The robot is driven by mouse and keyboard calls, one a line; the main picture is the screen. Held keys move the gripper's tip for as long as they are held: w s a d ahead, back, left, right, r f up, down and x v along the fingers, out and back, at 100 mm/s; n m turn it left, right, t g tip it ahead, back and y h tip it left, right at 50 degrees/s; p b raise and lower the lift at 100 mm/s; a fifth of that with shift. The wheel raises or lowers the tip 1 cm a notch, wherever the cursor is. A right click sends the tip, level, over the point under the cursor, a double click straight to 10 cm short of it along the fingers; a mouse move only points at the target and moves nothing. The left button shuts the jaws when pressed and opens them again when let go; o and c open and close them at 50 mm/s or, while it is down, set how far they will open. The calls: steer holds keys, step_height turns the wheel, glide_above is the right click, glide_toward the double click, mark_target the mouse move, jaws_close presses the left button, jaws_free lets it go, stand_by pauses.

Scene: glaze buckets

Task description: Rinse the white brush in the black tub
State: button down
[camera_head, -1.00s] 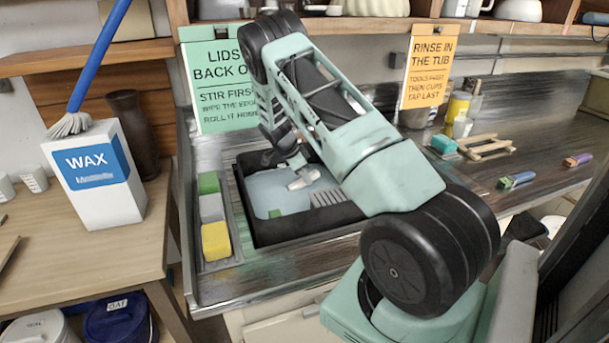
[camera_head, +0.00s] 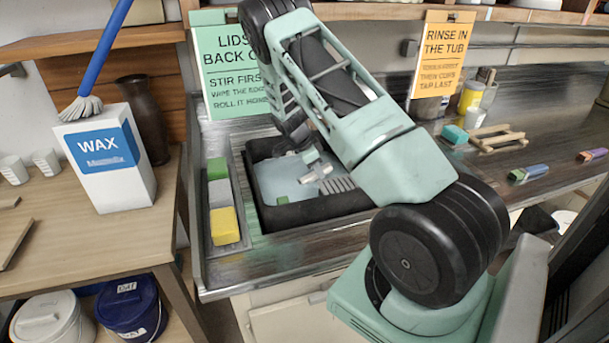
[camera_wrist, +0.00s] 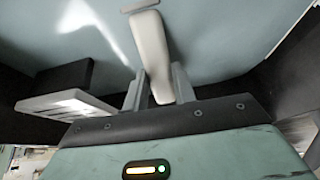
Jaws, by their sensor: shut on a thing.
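The black tub (camera_head: 325,208) stands on the metal counter with pale blue liquid (camera_head: 275,180) in it. My gripper (camera_wrist: 156,82) is shut on the white brush (camera_wrist: 150,40), its two fingers on either side of the pale handle in the wrist view. The brush points away from my palm, over the liquid; I cannot tell how deep its far end sits. In the head view the brush (camera_head: 318,173) is a small white shape inside the tub's outline, and my arm hides part of the tub's far side.
A ribbed piece (camera_head: 338,186) lies at the tub's right side. A tray with green, grey and yellow sponges (camera_head: 224,226) stands left of the tub. A wax box (camera_head: 105,160) is on the left table. A wooden rack (camera_head: 497,138) is on the right counter.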

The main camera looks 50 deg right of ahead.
steer(key=w+d+b, duration=0.3)
steer(key=w+d, duration=0.1)
steer(key=w, duration=0.2)
steer(key=shift+s+a, duration=0.65)
steer(key=shift+s, duration=0.35)
steer(key=shift+s+a, duration=0.7)
steer(key=shift+s, duration=0.25)
steer(key=shift+s+a, duration=0.65)
steer(key=shift+s, duration=0.35)
steer(key=shift+w+d+b, duration=0.9)
steer(key=shift+w+d, duration=0.9)
steer(key=shift+w, duration=1.15)
steer(key=shift+s+a, duration=0.6)
steer(key=shift+s, duration=0.4)
steer(key=shift+s+a, duration=0.6)
steer(key=shift+s, duration=0.35)
steer(key=shift+s+a, duration=0.6)
steer(key=shift+s, duration=0.4)
steer(key=shift+w+d+b, duration=0.5)
steer(key=shift+w+d, duration=1.3)
steer(key=shift+w, duration=1.15)
steer(key=shift+s+a, duration=0.6)
steer(key=shift+s, duration=0.4)
steer(key=shift+s+a, duration=0.65)
steer(key=shift+s, duration=0.35)
steer(key=shift+s+a, duration=0.6)
steer(key=shift+s, duration=0.4)
steer(key=shift+r, duration=0.1)
